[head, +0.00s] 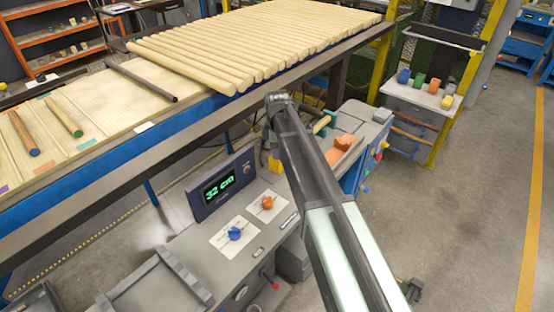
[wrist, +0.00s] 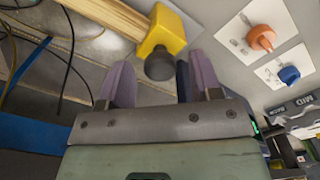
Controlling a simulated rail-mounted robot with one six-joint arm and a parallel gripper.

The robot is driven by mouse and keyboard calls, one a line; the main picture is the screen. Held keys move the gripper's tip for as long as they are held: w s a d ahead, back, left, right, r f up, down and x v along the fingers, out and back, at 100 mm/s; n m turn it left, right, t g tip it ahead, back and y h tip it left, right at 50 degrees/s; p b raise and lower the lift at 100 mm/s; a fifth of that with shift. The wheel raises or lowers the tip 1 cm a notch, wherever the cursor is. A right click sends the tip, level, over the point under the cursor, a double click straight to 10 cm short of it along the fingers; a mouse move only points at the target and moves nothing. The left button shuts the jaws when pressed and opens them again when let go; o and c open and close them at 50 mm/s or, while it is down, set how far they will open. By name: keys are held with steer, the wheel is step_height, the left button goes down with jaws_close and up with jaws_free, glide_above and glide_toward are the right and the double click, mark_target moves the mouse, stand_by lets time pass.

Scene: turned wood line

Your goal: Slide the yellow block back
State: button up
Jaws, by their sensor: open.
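A yellow block (wrist: 172,30) with a dark round knob (wrist: 159,64) on its near face shows at the top of the wrist view. A pale wooden rod (wrist: 112,14) runs up to its left side. My gripper (wrist: 161,61) is open, with one purple finger on each side of the knob in the picture. I cannot tell whether the fingers touch the knob or how far off it is. In the head view a yellow piece (head: 275,163) shows beside my arm, partly hidden by it. My gripper cannot be made out clearly there.
A grey bench holds a display reading 32 cm (head: 221,187), a blue knob (head: 235,233) and an orange knob (head: 267,203). A rack of wooden rods (head: 250,40) runs behind. A side table (head: 420,97) holds several small coloured pieces. Cables (wrist: 62,50) hang left in the wrist view.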

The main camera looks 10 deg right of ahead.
steer(key=shift+f, duration=0.1)
jaws_close()
steer(key=shift+s+a, duration=1.15)
steer(key=shift+a, duration=0.25)
jaws_free()
step_height(320, 180, up, 11)
steer(key=p, duration=1.1)
steer(key=shift+d+f, duration=0.1)
steer(key=shift+f, duration=0.05)
